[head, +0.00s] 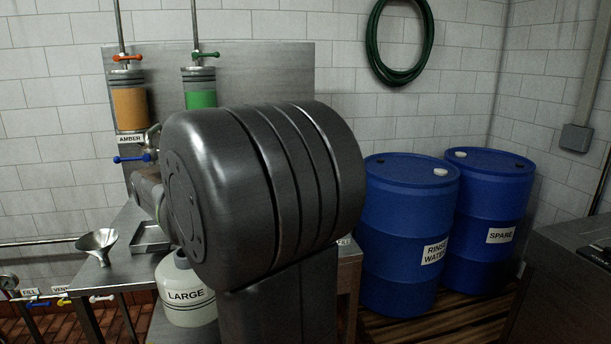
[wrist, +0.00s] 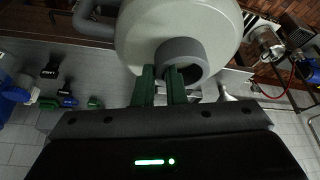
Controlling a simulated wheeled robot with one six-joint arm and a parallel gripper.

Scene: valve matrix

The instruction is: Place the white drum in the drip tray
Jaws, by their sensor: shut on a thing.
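The white drum (head: 187,303), labelled LARGE, shows below my arm in the head view, partly covered by it. In the wrist view the drum's white body (wrist: 215,25) fills the top middle, with its grey neck (wrist: 188,48) towards me. My gripper (wrist: 160,75) has its two green fingers closed at the rim of that neck. The head view hides my gripper behind the arm. A shallow metal tray (head: 150,238), likely the drip tray, lies on the steel table behind the drum; its right part is hidden. I cannot tell whether the drum touches anything beneath it.
A metal funnel (head: 98,242) stands on the table left of the tray. Above are an amber cylinder (head: 129,108) and a green cylinder (head: 201,98) with valve handles. Two blue barrels (head: 408,230) stand on a pallet at right. Small valves (head: 62,300) line a pipe at lower left.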

